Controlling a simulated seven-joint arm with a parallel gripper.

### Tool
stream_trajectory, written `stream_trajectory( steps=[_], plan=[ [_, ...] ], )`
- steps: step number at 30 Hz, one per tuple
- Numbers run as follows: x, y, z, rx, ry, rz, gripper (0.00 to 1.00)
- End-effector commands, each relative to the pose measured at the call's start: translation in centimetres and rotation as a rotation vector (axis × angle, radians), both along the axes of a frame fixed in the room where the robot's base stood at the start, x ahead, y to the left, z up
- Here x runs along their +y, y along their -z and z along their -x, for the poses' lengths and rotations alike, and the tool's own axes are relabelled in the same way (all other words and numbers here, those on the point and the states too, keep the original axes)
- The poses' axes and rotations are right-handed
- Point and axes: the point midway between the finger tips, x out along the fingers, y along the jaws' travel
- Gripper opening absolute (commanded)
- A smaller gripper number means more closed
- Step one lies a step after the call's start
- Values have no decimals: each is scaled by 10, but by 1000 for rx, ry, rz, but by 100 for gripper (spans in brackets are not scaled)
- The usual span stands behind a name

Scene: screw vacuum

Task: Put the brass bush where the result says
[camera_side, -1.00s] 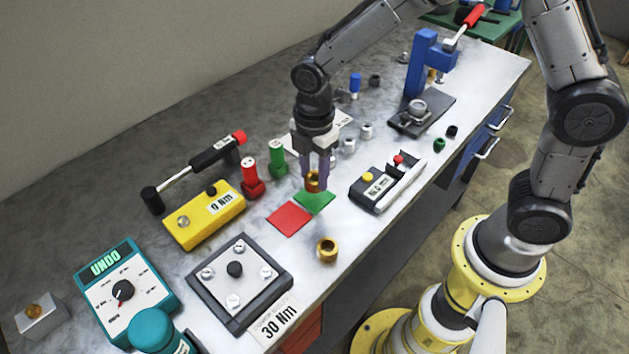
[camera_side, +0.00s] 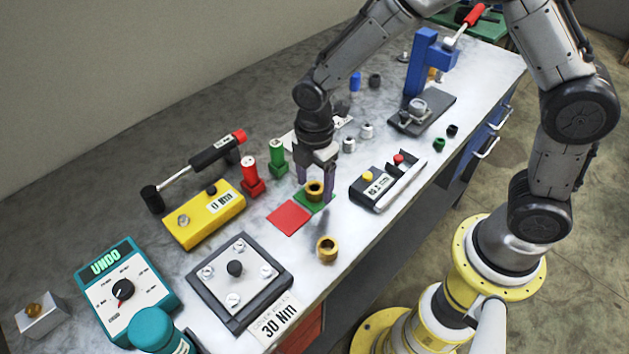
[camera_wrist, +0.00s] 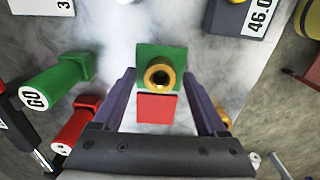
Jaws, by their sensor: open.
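One brass bush (camera_side: 314,190) stands upright on the green square (camera_side: 325,205). In the wrist view the bush (camera_wrist: 159,75) shows its dark bore, on the green square (camera_wrist: 146,52). The red square (camera_side: 289,217) beside it is bare. My gripper (camera_side: 314,187) is open, one finger on each side of the bush, with gaps visible in the wrist view. A second brass bush (camera_side: 327,249) stands on the bench nearer the front edge. The teal tester (camera_side: 125,290) reads UNDO.
Red (camera_side: 252,178) and green (camera_side: 277,158) posts stand behind the squares. A yellow box (camera_side: 203,215) lies left, a device with yellow and red buttons (camera_side: 388,182) right, and a dark plate fixture (camera_side: 239,281) in front. The blue press (camera_side: 425,75) stands farther back.

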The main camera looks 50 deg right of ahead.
Motion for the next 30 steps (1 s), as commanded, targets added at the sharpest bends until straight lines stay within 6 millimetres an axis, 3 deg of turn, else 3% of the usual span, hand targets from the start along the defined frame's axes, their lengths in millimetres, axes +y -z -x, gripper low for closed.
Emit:
stream_trajectory(
  steps=[8,21,30],
  plan=[
    [0,-14,-1,-4,0,-1,75],
    [0,-98,-1,-5,0,-2,75],
    [0,-123,0,-1,0,0,75]
  ],
)
